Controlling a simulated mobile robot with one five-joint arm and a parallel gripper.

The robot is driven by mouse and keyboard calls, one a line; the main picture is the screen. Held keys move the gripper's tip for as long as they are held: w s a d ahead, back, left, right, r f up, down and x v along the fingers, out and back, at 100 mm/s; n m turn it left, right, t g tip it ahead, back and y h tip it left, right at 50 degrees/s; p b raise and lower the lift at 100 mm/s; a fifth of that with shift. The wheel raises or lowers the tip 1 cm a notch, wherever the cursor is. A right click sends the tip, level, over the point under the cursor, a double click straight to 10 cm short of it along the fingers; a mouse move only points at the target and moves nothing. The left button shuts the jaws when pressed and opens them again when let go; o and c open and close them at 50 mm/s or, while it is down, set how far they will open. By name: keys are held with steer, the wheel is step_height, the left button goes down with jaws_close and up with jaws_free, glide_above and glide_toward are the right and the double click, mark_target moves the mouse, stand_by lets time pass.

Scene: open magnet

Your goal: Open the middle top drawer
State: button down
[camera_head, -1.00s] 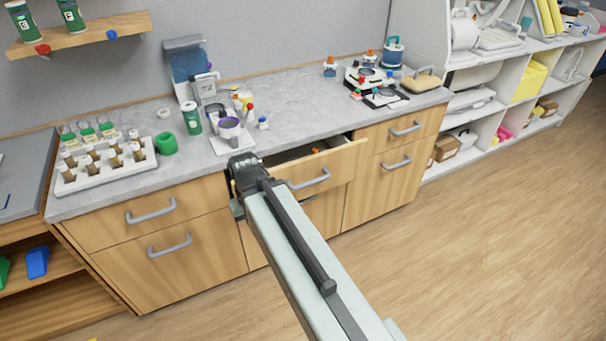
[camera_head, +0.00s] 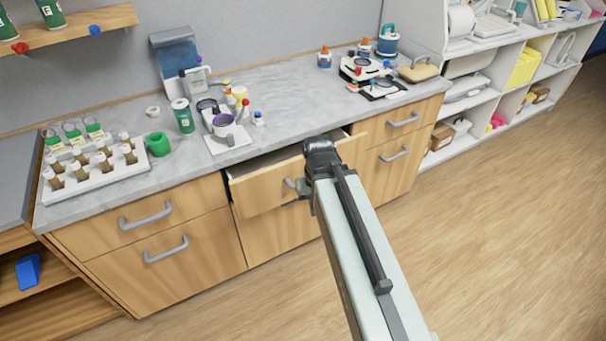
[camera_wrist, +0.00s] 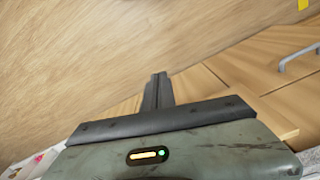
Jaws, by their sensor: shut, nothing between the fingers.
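The middle top drawer (camera_head: 262,190) has a pale wood front and stands partly pulled out, with a strip of its inside showing under the counter edge in the head view. Its grey handle (camera_head: 290,183) is mostly hidden behind my arm. My gripper (camera_head: 298,197) is in front of the drawer near the handle; whether it touches the handle cannot be told. In the wrist view my gripper (camera_wrist: 158,80) shows its dark fingers together and empty, with floor beyond them.
Closed drawers with grey handles flank the middle one. White shelves (camera_head: 470,105) stand at right. The wooden floor (camera_head: 480,240) in front is clear.

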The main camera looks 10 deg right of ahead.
steer(key=w+d+r+t+p, duration=0.1)
steer(key=w+r, duration=0.1)
steer(key=w, duration=0.4)
steer(key=n+t+y, duration=0.1)
steer(key=n+t, duration=0.2)
glide_toward(302, 174)
steer(key=f+b, duration=0.2)
steer(key=a+f+b, duration=0.1)
steer(key=f+b, duration=0.1)
steer(key=b, duration=0.1)
steer(key=f+b, duration=0.2)
steer(key=b, duration=0.1)
steer(key=shift+w+a, duration=0.2)
steer(key=shift+a, duration=0.1)
